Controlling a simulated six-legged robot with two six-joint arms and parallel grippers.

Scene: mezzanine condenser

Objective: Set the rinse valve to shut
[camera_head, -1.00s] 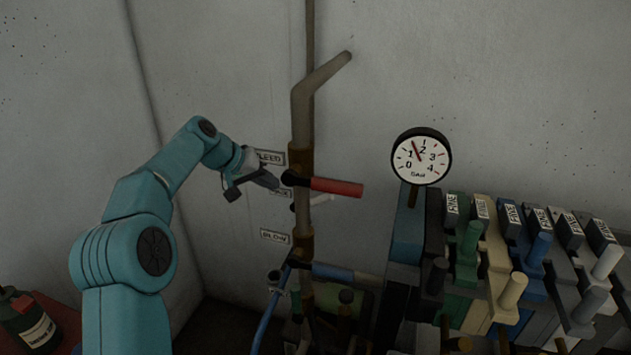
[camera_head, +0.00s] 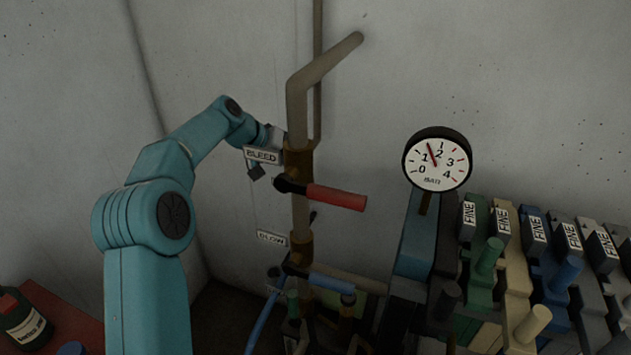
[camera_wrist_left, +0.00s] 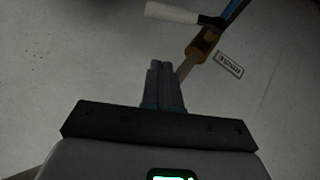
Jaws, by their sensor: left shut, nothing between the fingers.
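My left gripper (camera_wrist_left: 162,75) is shut and empty, its two fingers side by side in the wrist view. In the head view its tips are hidden behind the BLEED tag and the upright pipe (camera_head: 301,215). The rinse valve's pale handle is not clearly visible in the head view now. In the wrist view a white handle (camera_wrist_left: 172,13) with a dark hub lies ahead of the fingertips, apart from them, near a brown collar (camera_wrist_left: 203,42). A small tag (camera_wrist_left: 229,64) beside it is too blurred to read. My right gripper is not in view.
A red handle (camera_head: 337,197) sticks out right from the pipe, below the BLEED tag (camera_head: 262,155). The BLOW tag (camera_head: 272,238) and a blue handle (camera_head: 331,283) are lower. A gauge (camera_head: 437,162) and a bank of levers (camera_head: 535,240) stand right. Bare wall lies left.

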